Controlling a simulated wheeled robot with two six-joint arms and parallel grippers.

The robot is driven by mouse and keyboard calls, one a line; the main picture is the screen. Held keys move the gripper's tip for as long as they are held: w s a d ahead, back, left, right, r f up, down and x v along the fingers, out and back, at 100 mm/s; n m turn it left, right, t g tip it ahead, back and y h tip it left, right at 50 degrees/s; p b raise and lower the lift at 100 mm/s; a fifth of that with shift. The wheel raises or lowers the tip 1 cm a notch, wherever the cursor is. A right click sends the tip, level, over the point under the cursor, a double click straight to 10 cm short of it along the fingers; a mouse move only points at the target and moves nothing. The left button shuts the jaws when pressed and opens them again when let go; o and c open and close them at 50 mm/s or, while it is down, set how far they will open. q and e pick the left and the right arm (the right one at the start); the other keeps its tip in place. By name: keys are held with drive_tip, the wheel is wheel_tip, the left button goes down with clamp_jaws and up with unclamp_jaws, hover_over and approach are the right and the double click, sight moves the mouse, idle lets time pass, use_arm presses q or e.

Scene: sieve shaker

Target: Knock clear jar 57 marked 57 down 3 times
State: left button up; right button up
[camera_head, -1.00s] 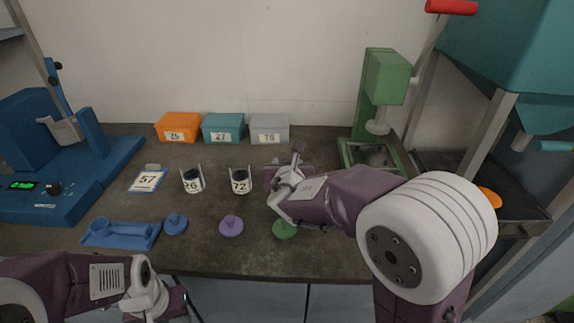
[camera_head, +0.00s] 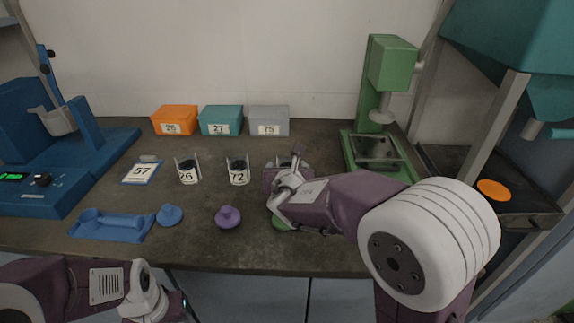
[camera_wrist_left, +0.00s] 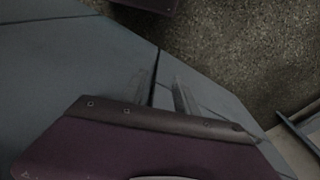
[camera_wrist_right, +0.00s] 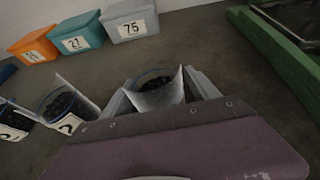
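My right gripper (camera_wrist_right: 158,88) has its fingers on both sides of a clear jar (camera_wrist_right: 155,98) with dark grains, close against it. No number shows on this jar. In the head view my right gripper (camera_head: 287,172) is over the table, right of the jar marked 72, and mostly hides the held jar. A card marked 57 (camera_head: 142,173) lies at the left by the blue machine. Clear jars marked 26 (camera_head: 188,174) and 72 (camera_head: 238,173) stand upright on the table. My left gripper (camera_wrist_left: 168,90) is empty below the table's front edge, with a narrow gap between its fingers.
Orange, teal and grey boxes (camera_head: 269,121) stand at the back. A blue machine (camera_head: 60,150) is at left, a green press (camera_head: 382,150) at right. A blue holder (camera_head: 112,226), blue lid (camera_head: 170,215), purple lid (camera_head: 228,217) and partly hidden green lid (camera_head: 281,223) lie in front.

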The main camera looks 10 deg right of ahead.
drive_tip(key=shift+r, duration=0.2)
drive_tip(key=shift+s+r, duration=0.15)
drive_tip(key=shift+s, duration=0.05)
drive_tip(key=p+v, duration=0.3)
drive_tip(key=v, duration=0.5)
drive_tip(key=shift+a, duration=0.1)
drive_tip(key=shift+s+r, duration=0.1)
drive_tip(key=shift+s, duration=0.3)
